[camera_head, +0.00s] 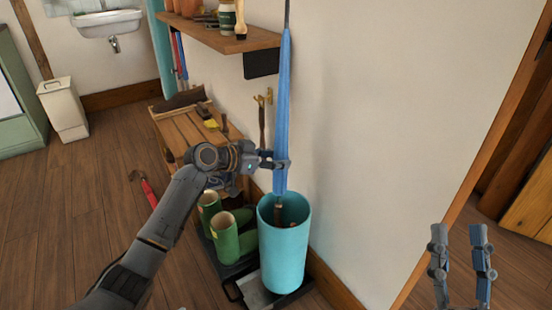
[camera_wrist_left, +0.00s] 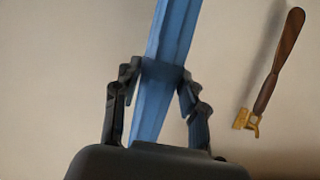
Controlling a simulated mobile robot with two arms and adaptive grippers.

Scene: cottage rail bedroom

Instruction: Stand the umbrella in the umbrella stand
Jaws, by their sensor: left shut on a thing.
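The blue umbrella (camera_head: 283,100) is furled and close to upright, with its thin dark tip at the top. My left gripper (camera_head: 281,164) is shut on its lower part. In the left wrist view the blue cloth (camera_wrist_left: 172,40) runs between the two fingers (camera_wrist_left: 158,95), slightly tilted. The teal umbrella stand (camera_head: 284,255) is a round, open bin directly below. The umbrella's lower end is over or just in the stand's mouth; a brown piece shows there, and I cannot tell whether it is the handle. My right gripper (camera_head: 460,238) is open and empty at the lower right.
Green boots (camera_head: 224,236) stand on a dark tray left of the stand. A wooden bench (camera_head: 185,130) with tools and a wall shelf (camera_head: 225,40) are behind. The floor at left is mostly clear.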

